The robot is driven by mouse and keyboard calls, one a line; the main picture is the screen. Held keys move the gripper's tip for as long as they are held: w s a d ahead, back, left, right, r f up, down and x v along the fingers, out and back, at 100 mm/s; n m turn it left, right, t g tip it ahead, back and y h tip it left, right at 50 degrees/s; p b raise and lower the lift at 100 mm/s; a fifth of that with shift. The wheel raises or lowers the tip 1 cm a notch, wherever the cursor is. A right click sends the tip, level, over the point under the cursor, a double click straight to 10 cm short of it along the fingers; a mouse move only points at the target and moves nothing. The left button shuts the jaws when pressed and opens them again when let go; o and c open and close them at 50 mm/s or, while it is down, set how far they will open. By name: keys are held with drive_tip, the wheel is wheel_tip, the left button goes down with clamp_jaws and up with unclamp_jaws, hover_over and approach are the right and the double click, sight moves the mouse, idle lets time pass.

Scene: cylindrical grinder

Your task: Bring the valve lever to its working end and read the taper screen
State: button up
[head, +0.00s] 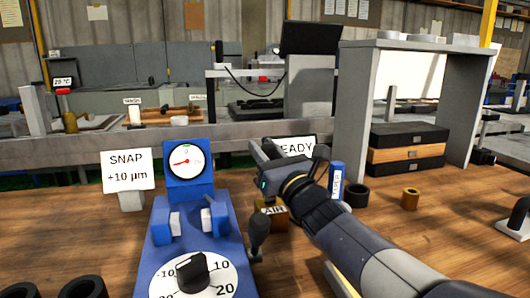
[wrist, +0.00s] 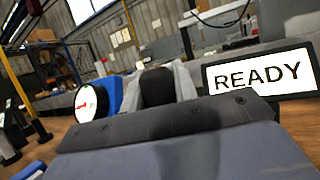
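My gripper (head: 264,150) reaches in from the lower right and hangs above the bench, just left of the READY screen. Its two grey fingers look apart; in the wrist view my gripper (wrist: 158,85) has a dark shape between or behind them that I cannot make out. The READY screen (head: 300,145) is partly hidden by my gripper; the wrist view shows the screen (wrist: 258,75) clearly, at the right. A brass-coloured block labelled AIR (head: 272,213) stands below my gripper. A black-handled lever (head: 258,232), apparently the valve lever, stands beside it, apart from my fingers.
A blue gauge fixture (head: 189,190) with a red-needle dial and a numbered knob (head: 193,272) stands left of the lever. A SNAP +10 µm sign (head: 127,170) is further left.

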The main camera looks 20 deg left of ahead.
drive_tip(key=o, duration=0.4)
wheel_tip(320, 180, up, 10)
drive_tip(key=p, duration=0.3)
drive_tip(key=shift+c, duration=0.5)
